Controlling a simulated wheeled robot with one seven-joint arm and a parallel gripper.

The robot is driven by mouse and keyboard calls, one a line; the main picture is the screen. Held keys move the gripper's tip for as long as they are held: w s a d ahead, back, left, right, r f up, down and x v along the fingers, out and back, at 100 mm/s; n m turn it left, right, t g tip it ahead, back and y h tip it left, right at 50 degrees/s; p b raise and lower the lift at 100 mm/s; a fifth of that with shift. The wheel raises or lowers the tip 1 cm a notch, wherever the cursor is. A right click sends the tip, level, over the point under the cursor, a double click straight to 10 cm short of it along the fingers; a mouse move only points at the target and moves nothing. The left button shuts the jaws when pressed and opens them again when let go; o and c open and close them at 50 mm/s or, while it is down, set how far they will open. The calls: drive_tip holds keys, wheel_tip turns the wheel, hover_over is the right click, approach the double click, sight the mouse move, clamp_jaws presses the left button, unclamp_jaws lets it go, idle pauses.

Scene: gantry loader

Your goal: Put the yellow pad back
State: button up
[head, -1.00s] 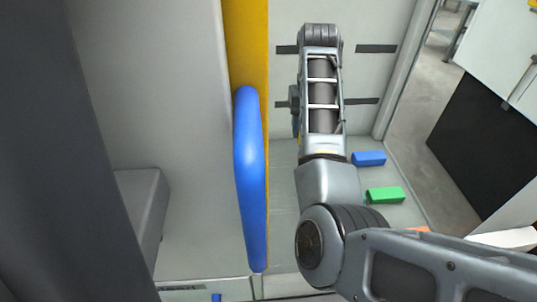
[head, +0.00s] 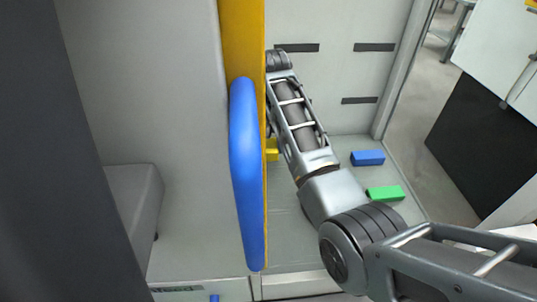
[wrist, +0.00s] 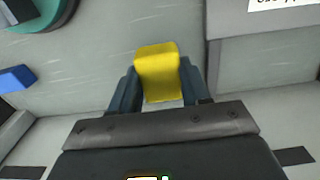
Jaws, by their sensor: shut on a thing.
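My gripper (wrist: 160,84) is shut on the yellow pad (wrist: 157,66) in the wrist view, with a dark finger on each side of it. The pad stands out beyond the fingertips, over a grey surface. In the head view a small part of the yellow pad (head: 272,150) shows just right of the yellow panel edge. My gripper itself is hidden there behind that panel and my arm. I cannot tell whether the pad touches anything besides the fingers.
A yellow-edged panel (head: 241,45) with a blue handle (head: 246,175) stands left of my arm. A blue block (head: 368,158) and a green block (head: 385,193) lie on the grey floor to the right. The wrist view shows a teal round part (wrist: 66,12) and a grey box (wrist: 265,45).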

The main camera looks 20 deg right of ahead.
sight(268, 156)
drive_tip(key=shift+a+f+p, duration=0.1)
drive_tip(key=shift+f+p, duration=0.25)
drive_tip(key=shift+f, duration=1.7)
drive_tip(key=shift+f, duration=0.15)
drive_tip(key=o, duration=1)
